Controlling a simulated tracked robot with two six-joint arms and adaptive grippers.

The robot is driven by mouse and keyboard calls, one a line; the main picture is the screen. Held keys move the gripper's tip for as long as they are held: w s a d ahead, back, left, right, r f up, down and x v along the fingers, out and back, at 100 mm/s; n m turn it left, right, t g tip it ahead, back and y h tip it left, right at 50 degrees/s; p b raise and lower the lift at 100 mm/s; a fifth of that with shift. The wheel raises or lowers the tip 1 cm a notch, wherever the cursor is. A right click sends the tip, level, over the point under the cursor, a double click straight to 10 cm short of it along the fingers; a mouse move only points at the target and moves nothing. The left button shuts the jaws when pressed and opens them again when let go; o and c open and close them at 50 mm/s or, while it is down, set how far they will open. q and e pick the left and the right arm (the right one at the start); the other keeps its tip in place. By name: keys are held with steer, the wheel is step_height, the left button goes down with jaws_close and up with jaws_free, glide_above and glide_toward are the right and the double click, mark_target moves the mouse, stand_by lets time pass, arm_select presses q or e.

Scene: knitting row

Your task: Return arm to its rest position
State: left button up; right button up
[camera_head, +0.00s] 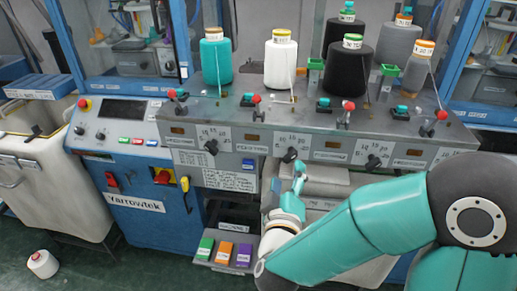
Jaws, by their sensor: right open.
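My right arm (350,225), teal and black, reaches in from the lower right. Its gripper (299,171) points up toward the machine's front panel and is open, with nothing seen between its fingers. The fingertips show small, just below a black dial knob (290,155); I cannot tell whether they touch it. My forearm hides part of the machine's lower front. My left gripper is not in view.
Yarn cones, including a teal one (216,62) and a white one (281,64), stand on the grey machine top. Red-knobbed levers (256,104) line its front edge. A loose cone (43,263) lies on the floor at left. A pale bin (50,180) stands left.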

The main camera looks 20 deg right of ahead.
step_height(320, 180, down, 27)
steer(key=n+g+y, duration=0.2)
steer(key=g+y, duration=0.3)
steer(key=s+a+f+m+g+y, duration=0.2)
steer(key=s+a+f+g+y, duration=0.3)
steer(key=f, duration=0.5)
steer(key=s+a+f+m+g+y, duration=0.2)
steer(key=s+a, duration=0.2)
steer(key=s, duration=0.2)
steer(key=s+a+f+m+g+y, duration=0.1)
steer(key=s+a+m+g+y, duration=0.1)
steer(key=s+a, duration=0.3)
steer(key=shift+s+a+f+m, duration=0.15)
steer(key=shift+s+f+m, duration=0.25)
steer(key=shift+s+m, duration=0.25)
